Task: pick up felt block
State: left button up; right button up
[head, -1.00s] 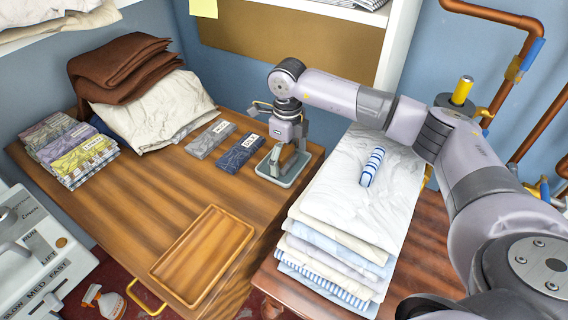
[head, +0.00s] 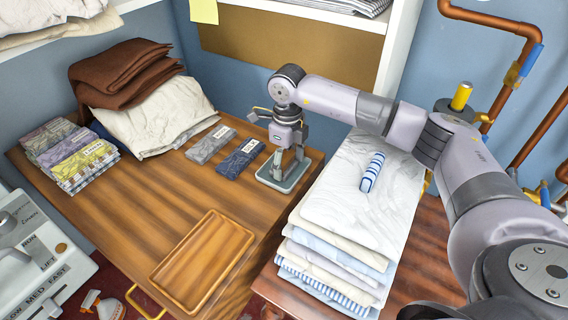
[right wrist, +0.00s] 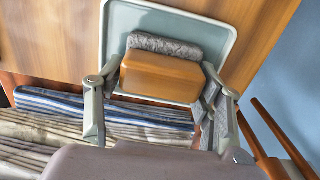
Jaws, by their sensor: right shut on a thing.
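The felt block (right wrist: 161,77) shows in the right wrist view as a tan wooden body with a grey felt layer along its far side. It is over a pale grey-green tray (right wrist: 218,28), which sits at the table's right edge in the head view (head: 268,181). My right gripper (right wrist: 157,112) has a finger on either side of the block and is shut on it. In the head view my right gripper (head: 290,157) points down at the tray and hides most of the block. Whether the block touches the tray I cannot tell. My left gripper is not in view.
Two labelled folded cloths (head: 240,158) lie just left of the tray. A stack of folded linen (head: 335,205) with a striped roll (head: 372,172) on top stands close on the right. A wooden tray (head: 203,262) lies in front. The table's middle is clear.

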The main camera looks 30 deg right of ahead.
aim_at(287, 156)
jog(key=shift+r, duration=0.1)
notch_tip(287, 156, up, 20)
dwell(0.5)
jog(key=o, duration=0.6)
jog(key=c, duration=0.4)
jog(key=shift+c, duration=0.3)
